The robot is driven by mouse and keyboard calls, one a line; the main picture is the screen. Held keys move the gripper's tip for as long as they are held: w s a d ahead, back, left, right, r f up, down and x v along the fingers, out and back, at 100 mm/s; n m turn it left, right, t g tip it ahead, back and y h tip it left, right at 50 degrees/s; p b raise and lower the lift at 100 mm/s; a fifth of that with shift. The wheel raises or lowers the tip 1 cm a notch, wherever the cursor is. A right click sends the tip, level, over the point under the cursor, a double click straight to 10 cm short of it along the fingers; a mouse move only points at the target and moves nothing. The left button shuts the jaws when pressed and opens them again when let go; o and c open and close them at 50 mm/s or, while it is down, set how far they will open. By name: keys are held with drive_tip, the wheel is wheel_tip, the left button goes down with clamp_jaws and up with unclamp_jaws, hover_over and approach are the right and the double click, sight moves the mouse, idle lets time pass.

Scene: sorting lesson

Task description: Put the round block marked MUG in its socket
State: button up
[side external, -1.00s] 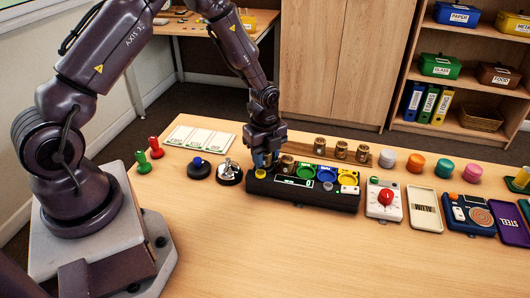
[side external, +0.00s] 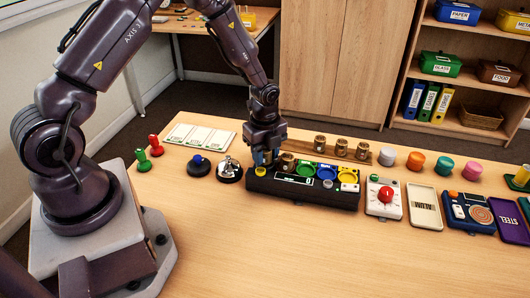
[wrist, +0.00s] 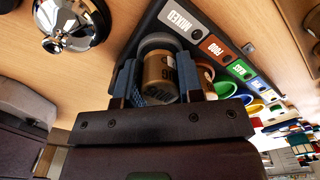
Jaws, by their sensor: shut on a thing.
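My gripper (side external: 265,160) is over the left end of a black console (side external: 318,200) in the side view. In the wrist view, my gripper (wrist: 158,74) is shut on a brown round block (wrist: 160,88) with dark lettering that is only partly readable. The block sits between the two blue-grey fingers, close to a grey ring (wrist: 160,41) beside the MIXED label. Whether it touches or enters that ring cannot be told. In the side view the fingers largely hide it. Another brown round block (side external: 287,160) stands just right of the fingers.
Green (side external: 306,170), blue (side external: 327,173) and yellow (side external: 348,177) sockets lie along the console. Several brown round blocks (side external: 341,148) stand on a wooden rack behind it. A silver bell (side external: 230,170) is close on the left. The front of the table is clear.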

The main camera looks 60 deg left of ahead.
drive_tip(key=shift+f, duration=0.45)
drive_tip(key=shift+r, duration=0.3)
drive_tip(key=shift+r, duration=0.5)
drive_tip(key=shift+f, duration=0.5)
idle(1.5)
drive_tip(key=shift+r, duration=0.55)
drive_tip(key=shift+f, duration=0.8)
idle(0.7)
drive_tip(key=o, duration=0.6)
drive_tip(key=shift+r, duration=0.1)
